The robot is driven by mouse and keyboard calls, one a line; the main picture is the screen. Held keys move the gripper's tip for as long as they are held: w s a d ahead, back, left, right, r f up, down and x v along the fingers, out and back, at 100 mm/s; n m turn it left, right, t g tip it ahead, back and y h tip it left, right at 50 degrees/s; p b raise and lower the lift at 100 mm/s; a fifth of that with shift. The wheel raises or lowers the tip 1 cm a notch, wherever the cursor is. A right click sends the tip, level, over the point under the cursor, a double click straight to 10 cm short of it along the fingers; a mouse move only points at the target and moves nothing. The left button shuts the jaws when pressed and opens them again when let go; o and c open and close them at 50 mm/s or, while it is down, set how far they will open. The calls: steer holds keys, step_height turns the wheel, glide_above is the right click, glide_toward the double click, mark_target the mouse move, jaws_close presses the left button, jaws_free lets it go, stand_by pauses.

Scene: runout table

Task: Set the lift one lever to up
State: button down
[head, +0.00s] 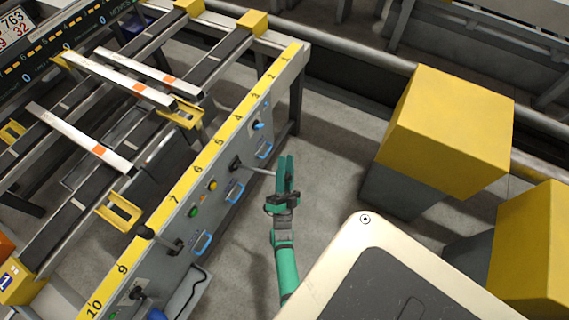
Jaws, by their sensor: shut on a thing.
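A lever (260,171) with a thin light rod sticks out from a black mount on the grey control panel (218,150). Its outer end reaches my green gripper (286,172), which is shut on it. The fingers hide the lever's tip. The rod points right, nearly level in the picture. I cannot read a label that tells which lift this lever works. A second lever (160,238) with a black knob is nearer on the panel. Another dark lever or knob (138,293) is at the panel's near end.
Blue handles (235,192), a green button (193,212) and a yellow button (212,185) sit on the panel. A numbered yellow strip (197,170) runs along its top. Large yellow blocks (450,125) stand at right. Bare floor (335,165) lies between.

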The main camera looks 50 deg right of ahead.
steer(key=c, duration=1.5)
jaws_free()
steer(key=shift+o, duration=0.2)
steer(key=v, duration=1)
steer(key=shift+a+f, duration=0.3)
steer(key=shift+s, duration=0.15)
steer(key=s+a+r+n+t+y, duration=0.1)
steer(key=a+r+n+t+y, duration=0.1)
steer(key=a+n+y, duration=0.55)
steer(key=s+a+r+n+t+y, duration=0.15)
steer(key=a+n+y, duration=0.3)
steer(key=a, duration=0.55)
steer(key=s+a+r+n+g+y, duration=0.3)
steer(key=s+a+r+n+y, duration=0.6)
steer(key=a+r, duration=0.2)
steer(key=shift+a+r+n, duration=0.15)
steer(key=shift+a+n, duration=0.15)
steer(key=shift+n, duration=0.1)
